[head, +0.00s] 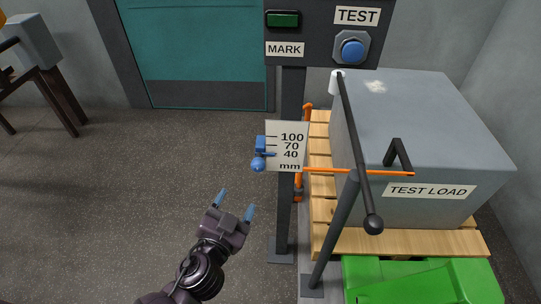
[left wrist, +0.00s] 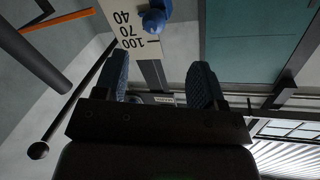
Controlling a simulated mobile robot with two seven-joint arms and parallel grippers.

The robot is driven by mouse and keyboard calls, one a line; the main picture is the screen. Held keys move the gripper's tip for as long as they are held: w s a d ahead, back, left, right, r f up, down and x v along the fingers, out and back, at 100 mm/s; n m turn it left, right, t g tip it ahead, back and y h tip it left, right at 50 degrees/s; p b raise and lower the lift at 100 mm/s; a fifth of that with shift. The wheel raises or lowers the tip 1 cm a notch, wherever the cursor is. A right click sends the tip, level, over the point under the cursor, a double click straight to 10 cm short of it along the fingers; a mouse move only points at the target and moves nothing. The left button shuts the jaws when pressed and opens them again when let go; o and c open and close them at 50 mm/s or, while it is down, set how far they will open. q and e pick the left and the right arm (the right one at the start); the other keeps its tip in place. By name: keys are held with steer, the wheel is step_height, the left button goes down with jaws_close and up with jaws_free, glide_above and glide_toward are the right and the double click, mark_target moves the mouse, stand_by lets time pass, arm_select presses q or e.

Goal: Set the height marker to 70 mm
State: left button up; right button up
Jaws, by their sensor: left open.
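The height marker (head: 260,152) is a blue slider with a round knob at the left edge of a white scale plate (head: 290,160). The plate is printed 100, 70, 40 and mm. The marker's pointer appears to sit near the 40 line, though it is small here. In the left wrist view the blue knob (left wrist: 153,22) and the plate (left wrist: 132,12) show upside down beyond the fingers. My left gripper (head: 236,205) is open and empty, below and left of the marker and apart from it. My right gripper is not in view.
The plate is on a dark post (head: 283,215). To its right are an orange bar (head: 345,170), a dark lever with a ball end (head: 372,224), a grey TEST LOAD box (head: 430,120) on a pallet and a green bin (head: 430,280). Open floor (head: 130,190) lies left.

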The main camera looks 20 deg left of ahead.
mark_target(256, 170)
arm_select(q)
steer(key=shift+t, duration=0.3)
steer(key=w, duration=1.2)
steer(key=shift+w+d, duration=0.25)
steer(key=shift+w, duration=0.3)
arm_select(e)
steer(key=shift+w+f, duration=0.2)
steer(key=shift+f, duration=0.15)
